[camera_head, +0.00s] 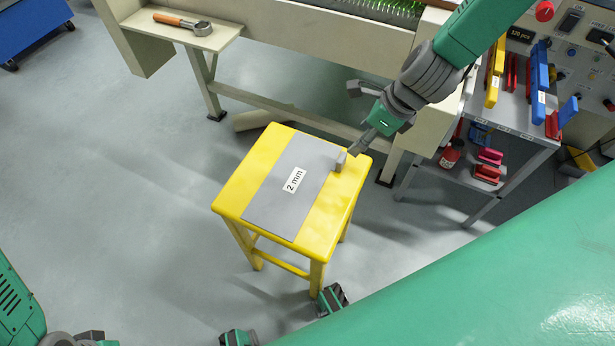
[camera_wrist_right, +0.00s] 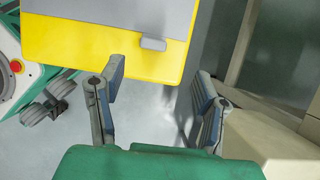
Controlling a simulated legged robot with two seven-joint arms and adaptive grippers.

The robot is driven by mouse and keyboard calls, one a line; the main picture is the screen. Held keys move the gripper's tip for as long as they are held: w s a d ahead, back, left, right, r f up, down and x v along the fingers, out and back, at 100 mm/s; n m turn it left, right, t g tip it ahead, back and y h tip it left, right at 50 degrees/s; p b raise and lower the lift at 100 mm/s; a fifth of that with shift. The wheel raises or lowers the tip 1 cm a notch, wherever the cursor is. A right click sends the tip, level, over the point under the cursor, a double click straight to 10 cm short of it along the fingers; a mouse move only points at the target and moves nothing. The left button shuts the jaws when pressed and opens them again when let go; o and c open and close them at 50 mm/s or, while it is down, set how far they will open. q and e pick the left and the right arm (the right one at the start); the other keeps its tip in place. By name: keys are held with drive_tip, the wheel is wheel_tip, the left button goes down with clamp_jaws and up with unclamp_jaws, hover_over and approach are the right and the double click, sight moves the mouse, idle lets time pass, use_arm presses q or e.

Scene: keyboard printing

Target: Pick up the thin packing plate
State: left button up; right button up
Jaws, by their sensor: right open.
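The thin packing plate (camera_head: 290,187) is a flat grey sheet with a white "2 mm" label, lying on a yellow stool (camera_head: 345,195). A small grey block or tab (camera_head: 340,161) sits at its right edge. In the right wrist view, part of the plate (camera_wrist_right: 95,20) and the tab (camera_wrist_right: 153,44) show ahead of the fingers. My right gripper (camera_head: 350,120) is open and empty, with its fingers wide apart beside the stool's far right corner. In the wrist view my right gripper (camera_wrist_right: 160,70) is short of the tab. My left gripper is not recognizable in view.
A cream machine frame (camera_head: 300,30) stands behind the stool, its side shelf holding an orange-handled tool (camera_head: 183,22). A grey rack (camera_head: 500,120) with coloured items is at right. A blue cabinet (camera_head: 30,25) is at top left. The floor left of the stool is clear.

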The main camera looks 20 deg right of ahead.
sight(341, 157)
drive_tip(key=b+x, duration=0.1)
drive_tip(key=x, duration=0.4)
drive_tip(key=shift+a, duration=0.15)
drive_tip(key=shift+w+a+f+b, duration=0.1)
drive_tip(key=shift+a+f+b, duration=0.1)
drive_tip(key=shift+f+b, duration=0.15)
drive_tip(key=b+x, duration=0.1)
drive_tip(key=x, duration=0.1)
drive_tip(key=b+x, duration=0.1)
drive_tip(key=x, duration=0.1)
drive_tip(key=shift+a+f, duration=0.1)
drive_tip(key=shift+f, duration=0.35)
drive_tip(key=shift+a+r, duration=0.1)
drive_tip(key=shift+c, duration=1.2)
clamp_jaws()
